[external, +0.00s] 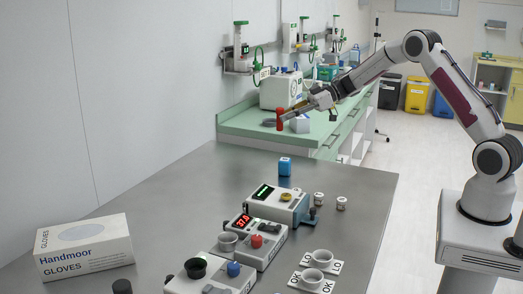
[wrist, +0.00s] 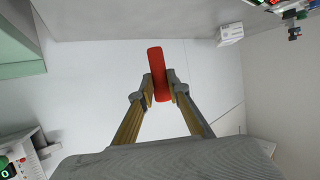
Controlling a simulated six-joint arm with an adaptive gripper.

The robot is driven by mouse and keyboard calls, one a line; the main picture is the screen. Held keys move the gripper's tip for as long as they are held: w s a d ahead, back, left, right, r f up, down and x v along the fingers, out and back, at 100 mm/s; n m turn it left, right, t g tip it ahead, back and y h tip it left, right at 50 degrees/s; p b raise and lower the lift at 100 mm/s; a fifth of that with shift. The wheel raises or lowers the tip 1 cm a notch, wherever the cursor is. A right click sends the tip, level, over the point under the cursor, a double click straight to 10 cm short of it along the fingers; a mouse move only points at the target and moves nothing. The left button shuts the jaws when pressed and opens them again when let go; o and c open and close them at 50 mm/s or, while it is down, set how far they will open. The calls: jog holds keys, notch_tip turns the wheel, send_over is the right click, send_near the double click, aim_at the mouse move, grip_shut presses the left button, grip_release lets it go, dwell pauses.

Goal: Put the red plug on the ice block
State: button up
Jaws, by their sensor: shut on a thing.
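The red plug (external: 280,120) is held in my gripper (external: 287,114), high above the far end of the grey table. In the wrist view the red plug (wrist: 157,64) stands between the two fingertips of my gripper (wrist: 160,86), which are shut on it, and its upper part sticks out past them. A small blue block (external: 285,166) stands on the table below the plug, apart from it. It looks like the ice block, but its markings are too small to read. The blue block is not seen in the wrist view.
Devices with knobs and displays (external: 276,203) stand along the middle of the table (external: 185,190). Two small white jars (external: 319,198) are right of them. A glove box (external: 84,247) lies at left. A green counter (external: 238,123) with equipment is behind.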

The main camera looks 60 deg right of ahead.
jog(key=s+a, duration=0.1)
jog(key=s+a+n+g+y, duration=0.1)
jog(key=s, duration=0.1)
jog(key=shift+r, duration=0.15)
jog(key=shift+f, duration=3.15)
jog(key=shift+f, duration=0.1)
jog(key=shift+f, duration=1.8)
jog(key=shift+f, duration=0.15)
jog(key=o, duration=0.6)
jog(key=shift+o, duration=0.2)
